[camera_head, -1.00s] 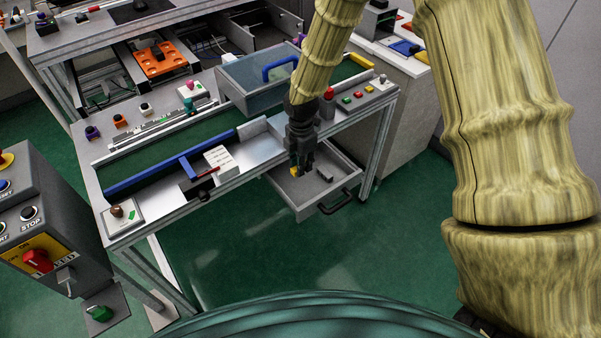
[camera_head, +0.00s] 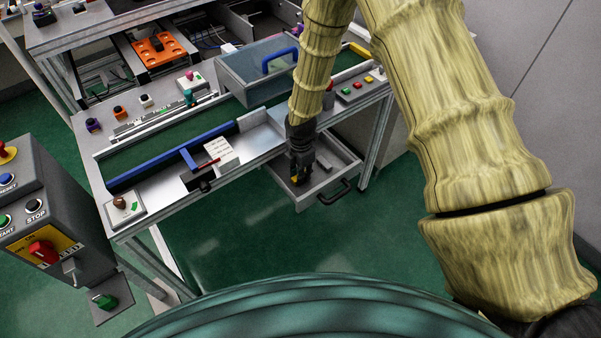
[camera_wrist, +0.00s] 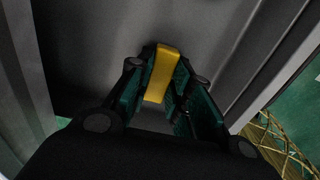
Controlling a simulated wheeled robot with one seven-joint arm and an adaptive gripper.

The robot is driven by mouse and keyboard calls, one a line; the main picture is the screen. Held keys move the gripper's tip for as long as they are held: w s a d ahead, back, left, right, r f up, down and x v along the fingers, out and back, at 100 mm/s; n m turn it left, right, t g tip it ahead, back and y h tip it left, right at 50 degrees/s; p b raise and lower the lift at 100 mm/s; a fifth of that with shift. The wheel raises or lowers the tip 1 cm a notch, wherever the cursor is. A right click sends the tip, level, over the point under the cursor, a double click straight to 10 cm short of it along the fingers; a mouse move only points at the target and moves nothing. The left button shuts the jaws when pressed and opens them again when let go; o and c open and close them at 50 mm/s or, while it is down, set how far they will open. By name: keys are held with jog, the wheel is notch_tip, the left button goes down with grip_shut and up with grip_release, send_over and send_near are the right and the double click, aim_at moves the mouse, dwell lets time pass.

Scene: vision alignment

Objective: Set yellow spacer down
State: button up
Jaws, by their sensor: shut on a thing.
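My gripper (camera_head: 300,176) is inside the open grey drawer (camera_head: 338,190) under the workbench, pointing down. In the wrist view my gripper (camera_wrist: 165,82) is shut on the yellow spacer (camera_wrist: 162,73), a small yellow block between its two fingers. The drawer's grey floor (camera_wrist: 110,40) lies just beyond the fingertips. I cannot tell whether the spacer touches it. In the head view my gripper mostly hides the spacer.
The drawer's black handle (camera_head: 335,193) is at its front. Above it on the bench are a clear grey box with a blue handle (camera_head: 279,60), a conveyor with a blue rail (camera_head: 170,158) and a white card (camera_head: 221,152). A control pedestal (camera_head: 50,215) stands at left.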

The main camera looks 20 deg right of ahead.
jog(key=shift+f, duration=0.15)
jog(key=shift+f, duration=0.15)
jog(key=o, duration=0.8)
jog(key=shift+r+b, duration=1.05)
jog(key=shift+r, duration=5.1)
